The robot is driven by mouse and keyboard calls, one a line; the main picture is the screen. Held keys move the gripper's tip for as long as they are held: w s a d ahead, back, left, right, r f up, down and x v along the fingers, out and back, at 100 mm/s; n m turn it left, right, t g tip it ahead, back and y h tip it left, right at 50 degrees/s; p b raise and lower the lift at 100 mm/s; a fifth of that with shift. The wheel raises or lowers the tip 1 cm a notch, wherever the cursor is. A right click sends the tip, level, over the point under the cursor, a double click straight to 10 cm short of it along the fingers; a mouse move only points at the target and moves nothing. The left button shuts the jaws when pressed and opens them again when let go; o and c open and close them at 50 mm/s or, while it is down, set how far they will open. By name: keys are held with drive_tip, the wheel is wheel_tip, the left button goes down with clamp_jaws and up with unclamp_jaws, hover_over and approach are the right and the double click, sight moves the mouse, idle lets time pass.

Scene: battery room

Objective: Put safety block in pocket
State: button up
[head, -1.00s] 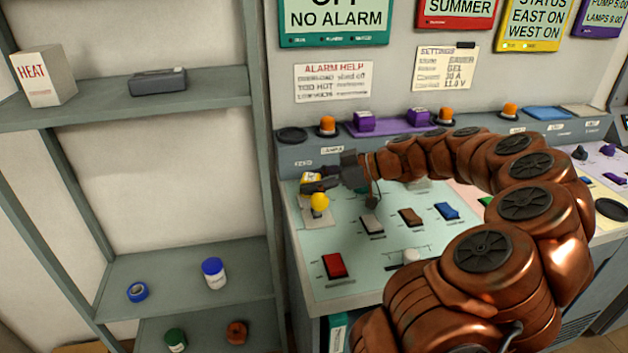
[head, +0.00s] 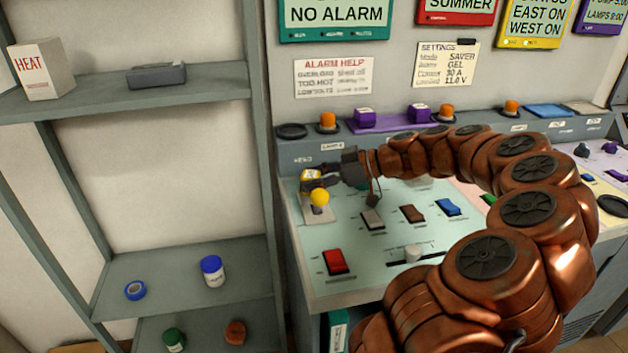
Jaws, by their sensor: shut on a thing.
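My gripper (head: 322,181) reaches in from the right over the far left part of the console. It is shut on a small yellow and white block (head: 311,176), which looks like the safety block. The dark fingers hide part of the block. Just below it in the picture is a yellow ball knob (head: 320,197) on a pale plate. I cannot tell whether the block touches the console or the knob's plate. I cannot make out the pocket for certain.
The console top (head: 345,285) carries a red switch (head: 335,261), white, brown and blue switches, and a slider (head: 413,252). Orange lamps and purple blocks line the rear ledge. A grey shelf (head: 180,285) with a blue tape roll (head: 135,290) and jars stands left.

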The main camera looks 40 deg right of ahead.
drive_tip(key=shift+a+f, duration=0.15)
drive_tip(key=shift+f, duration=0.55)
drive_tip(key=o, duration=0.8)
drive_tip(key=shift+s, duration=0.1)
drive_tip(key=shift+o, duration=0.4)
drive_tip(key=shift+f, duration=0.2)
drive_tip(key=shift+a, duration=0.1)
drive_tip(key=shift+r, duration=0.1)
drive_tip(key=shift+r+p, duration=0.65)
drive_tip(key=shift+p, duration=0.55)
drive_tip(key=b+v, duration=0.1)
drive_tip(key=v, duration=1.1)
drive_tip(key=shift+w+d+r+b, duration=0.2)
drive_tip(key=shift+d+r+b, duration=0.1)
drive_tip(key=shift+r+b, duration=0.1)
